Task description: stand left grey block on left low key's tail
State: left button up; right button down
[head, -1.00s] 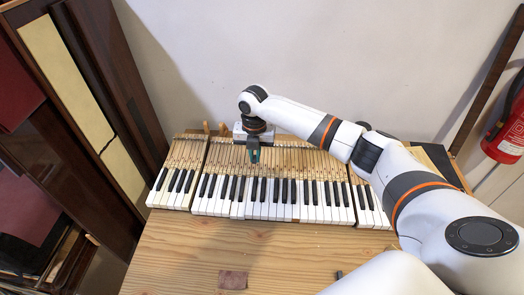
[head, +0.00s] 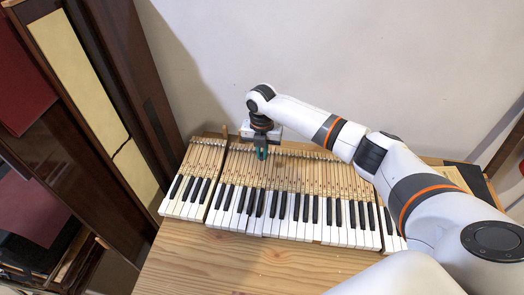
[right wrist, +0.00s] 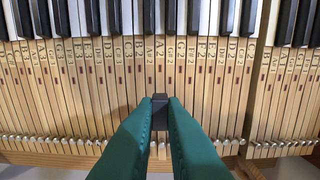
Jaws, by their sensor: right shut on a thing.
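My right gripper (head: 261,153) is over the back part of the piano keys. In the right wrist view its two green fingers (right wrist: 160,112) are shut on a small dark grey block (right wrist: 160,101). The block is above the wooden key tails (right wrist: 130,85), near their back ends. I cannot tell whether it touches them. The keys' white fronts (head: 290,229) show in the head view. I cannot clearly tell which key sits low. My left gripper is not in view.
The keyboard is in sections with gaps between them; a shorter section (head: 193,180) is at the left. Metal pins (right wrist: 65,140) line the back of the key tails. A bare wooden table (head: 235,265) is in front. A wall stands behind.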

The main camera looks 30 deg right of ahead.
aim_at(262, 172)
jog(key=shift+f+b, duration=0.65)
jog(key=shift+f, duration=0.2)
notch_tip(262, 172, down, 3)
jog(key=shift+r+b, duration=0.2)
jog(key=shift+b, duration=1.05)
jog(key=shift+f, duration=0.8)
jog(key=shift+p, duration=0.85)
jog(key=shift+f, duration=0.35)
dwell(0.3)
jog(key=c, duration=1.8)
grip_release()
jog(key=shift+c, duration=0.2)
